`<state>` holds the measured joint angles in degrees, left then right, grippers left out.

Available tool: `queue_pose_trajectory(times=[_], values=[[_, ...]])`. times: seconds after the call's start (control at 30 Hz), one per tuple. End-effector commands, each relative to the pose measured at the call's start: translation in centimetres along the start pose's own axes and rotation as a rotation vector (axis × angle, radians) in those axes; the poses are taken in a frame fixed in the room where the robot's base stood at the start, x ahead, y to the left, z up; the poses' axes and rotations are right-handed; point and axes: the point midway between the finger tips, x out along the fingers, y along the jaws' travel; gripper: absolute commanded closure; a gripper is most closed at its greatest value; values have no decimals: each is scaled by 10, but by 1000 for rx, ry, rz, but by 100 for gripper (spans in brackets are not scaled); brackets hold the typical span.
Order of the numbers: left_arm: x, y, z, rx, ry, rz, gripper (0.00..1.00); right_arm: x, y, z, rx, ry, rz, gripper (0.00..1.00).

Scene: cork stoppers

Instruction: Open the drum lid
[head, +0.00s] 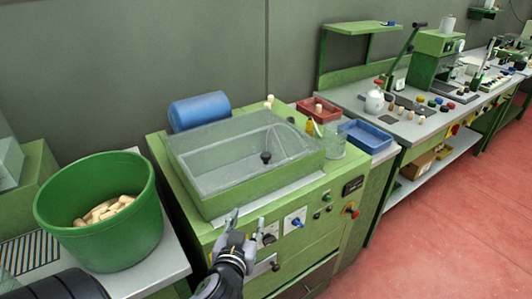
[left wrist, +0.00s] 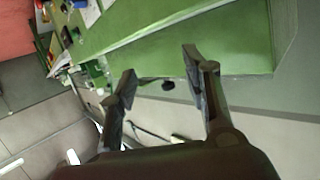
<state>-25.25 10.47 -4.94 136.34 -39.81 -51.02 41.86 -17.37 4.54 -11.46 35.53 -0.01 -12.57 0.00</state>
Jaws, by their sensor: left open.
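The drum lid (head: 215,150) is a clear, see-through cover on the green machine (head: 190,205) in the middle of the head view. It lies down over the machine's top basin. A black knob (head: 265,157) stands on it. My left gripper (head: 248,217) is open and empty. It is in front of the machine, nearer to me than the knob and apart from it. In the left wrist view its two fingers (left wrist: 159,70) are spread, with a small dark knob (left wrist: 168,86) seen beyond them; I cannot tell which knob it is. My right gripper is not in view.
A green tub (head: 60,215) of corks stands at the left. A blue cylinder (head: 200,110) lies behind the lid. A glass beaker (head: 334,142), a red tray (head: 318,110) and a blue tray (head: 366,136) stand to the right. Knobs and switches cover the machine's front. Red floor is clear at right.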

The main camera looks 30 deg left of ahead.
Motion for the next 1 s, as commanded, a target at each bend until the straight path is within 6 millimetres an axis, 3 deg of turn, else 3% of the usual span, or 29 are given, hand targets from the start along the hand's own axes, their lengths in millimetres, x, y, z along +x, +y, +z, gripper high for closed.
queue_pose_trajectory(times=[0.1,0.23,0.47,1.0], values=[[2,0,-40,-39,156,8,56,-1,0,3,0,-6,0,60],[0,2,-69,-65,267,27,56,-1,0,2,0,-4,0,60],[19,4,-83,-69,290,34,56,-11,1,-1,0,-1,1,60],[130,6,-115,-68,286,33,56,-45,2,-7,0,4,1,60]])
